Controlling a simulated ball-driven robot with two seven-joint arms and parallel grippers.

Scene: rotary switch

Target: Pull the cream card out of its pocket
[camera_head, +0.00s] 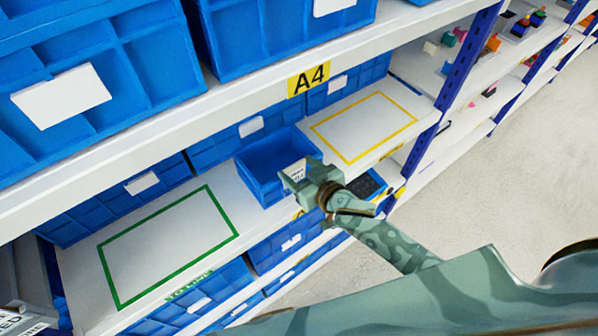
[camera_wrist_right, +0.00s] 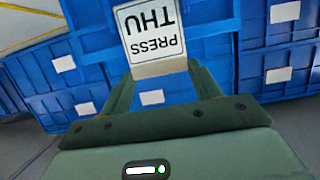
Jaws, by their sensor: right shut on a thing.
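The cream card (camera_wrist_right: 152,32) has a white face with black print, "PRESS THU", upside down in the right wrist view. My right gripper (camera_wrist_right: 160,72) is shut on its near end, with a finger at each side. In the head view the card (camera_head: 297,170) is a small pale patch at the front of the open blue bin (camera_head: 262,155), and my right gripper (camera_head: 299,181) is there with it. I cannot make out the pocket, nor tell whether the card's far end is still in it. My left gripper is not in view.
The bin stands on a white shelf between a green-outlined area (camera_head: 150,254) and a yellow-outlined area (camera_head: 364,127), both empty. A yellow A4 sign (camera_head: 309,79) hangs on the shelf edge above. A blue post (camera_head: 446,82) stands to the right.

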